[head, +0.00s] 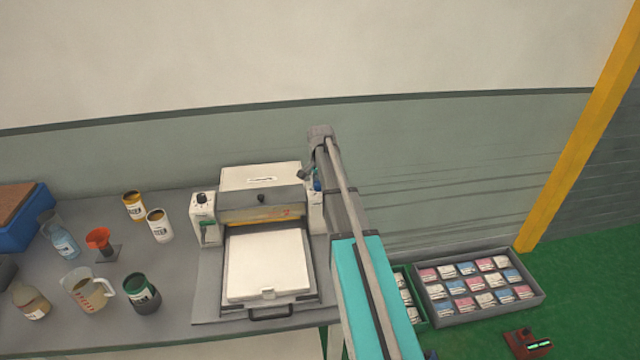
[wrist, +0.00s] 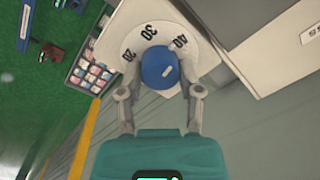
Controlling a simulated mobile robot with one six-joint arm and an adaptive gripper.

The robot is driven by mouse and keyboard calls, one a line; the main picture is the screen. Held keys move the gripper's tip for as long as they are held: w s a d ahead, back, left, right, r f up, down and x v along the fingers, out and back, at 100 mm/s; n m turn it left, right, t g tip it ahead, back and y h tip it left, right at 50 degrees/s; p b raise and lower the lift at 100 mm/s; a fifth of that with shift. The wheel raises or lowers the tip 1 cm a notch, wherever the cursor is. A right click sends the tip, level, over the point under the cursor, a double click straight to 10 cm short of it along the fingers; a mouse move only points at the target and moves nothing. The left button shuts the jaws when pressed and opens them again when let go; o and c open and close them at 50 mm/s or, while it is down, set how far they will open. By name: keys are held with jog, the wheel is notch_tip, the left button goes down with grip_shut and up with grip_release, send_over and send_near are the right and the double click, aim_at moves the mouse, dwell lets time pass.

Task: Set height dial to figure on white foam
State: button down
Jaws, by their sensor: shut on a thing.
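The height dial is a blue knob (wrist: 156,70) on a pale round scale (wrist: 133,45) that reads 20, 30 and 40, in the wrist view. A white mark on the knob's edge points toward the 40 side. My gripper (wrist: 160,92) has a finger on either side of the knob and is shut on it. In the head view my arm mostly hides the gripper and dial at the right side of the press. The white foam (head: 265,262) lies flat on the press tray (head: 210,305). I can read no figure on it.
A second black knob (head: 202,198) sits on the left of the press. Jars, jugs and an orange funnel (head: 98,240) stand on the grey table left of it. A sorted tray of packets (head: 478,316) is at the lower right.

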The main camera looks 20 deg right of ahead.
jog(key=n, duration=0.5)
jog(key=shift+s, duration=0.1)
jog(key=shift+a+n, duration=0.1)
jog(key=shift+n, duration=2.2)
jog(key=shift+c, duration=1.5)
grip_release()
jog(key=shift+o, duration=0.2)
